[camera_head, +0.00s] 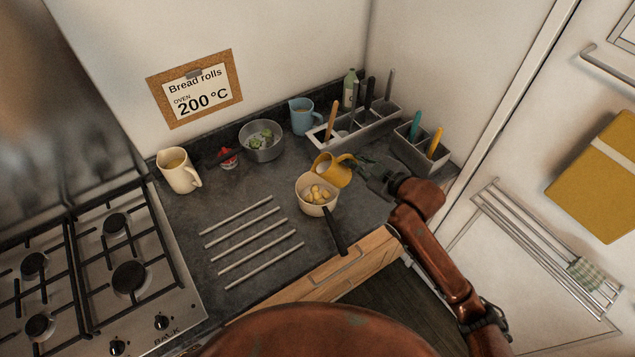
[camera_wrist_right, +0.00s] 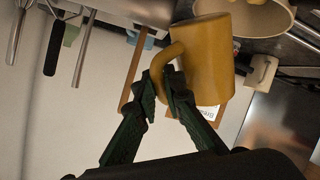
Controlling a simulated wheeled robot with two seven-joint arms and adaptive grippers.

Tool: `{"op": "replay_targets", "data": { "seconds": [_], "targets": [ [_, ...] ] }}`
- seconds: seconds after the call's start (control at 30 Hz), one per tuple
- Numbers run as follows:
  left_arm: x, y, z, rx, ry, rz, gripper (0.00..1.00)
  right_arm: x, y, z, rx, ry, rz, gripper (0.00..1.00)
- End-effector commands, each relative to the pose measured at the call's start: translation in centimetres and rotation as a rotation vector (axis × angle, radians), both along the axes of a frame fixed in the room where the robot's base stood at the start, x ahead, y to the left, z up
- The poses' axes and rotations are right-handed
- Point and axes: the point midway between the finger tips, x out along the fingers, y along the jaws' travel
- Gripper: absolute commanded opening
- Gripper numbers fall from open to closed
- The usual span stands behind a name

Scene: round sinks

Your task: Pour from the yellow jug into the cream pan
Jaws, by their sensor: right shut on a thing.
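The yellow jug (camera_head: 333,169) is tilted to the left, its mouth over the upper right rim of the cream pan. The cream pan (camera_head: 310,206) sits on the dark counter with yellowish pieces inside and a dark handle pointing to the lower right. My right gripper (camera_head: 358,165) is shut on the jug's handle from the right. In the right wrist view the jug (camera_wrist_right: 213,60) shows large, with the fingers (camera_wrist_right: 163,84) at its handle, and the pan (camera_wrist_right: 262,14) is at the top right. I cannot see any stream between jug and pan. My left gripper is out of view.
A steel bowl (camera_head: 262,146), blue jug (camera_head: 301,116) and utensil holder (camera_head: 355,128) stand behind. A cream jug (camera_head: 178,171) stands at left, near red items (camera_head: 228,157). Metal bars (camera_head: 250,243) lie front left, beside the gas hob (camera_head: 95,275). A second holder (camera_head: 422,148) stands right.

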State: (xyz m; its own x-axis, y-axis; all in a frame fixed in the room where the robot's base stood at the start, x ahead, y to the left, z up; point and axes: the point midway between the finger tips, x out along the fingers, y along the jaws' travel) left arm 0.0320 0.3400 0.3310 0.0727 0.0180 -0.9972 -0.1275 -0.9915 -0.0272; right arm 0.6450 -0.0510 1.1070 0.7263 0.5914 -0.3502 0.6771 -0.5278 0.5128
Motion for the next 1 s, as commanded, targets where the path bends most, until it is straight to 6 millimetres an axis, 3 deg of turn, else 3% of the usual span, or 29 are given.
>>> {"op": "replay_targets", "data": {
  "seconds": [1.0],
  "targets": [
    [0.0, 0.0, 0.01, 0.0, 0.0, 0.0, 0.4, -0.04, 0.3, 0.72, -0.042, -0.012, 0.0, 0.0]
  ]
}}
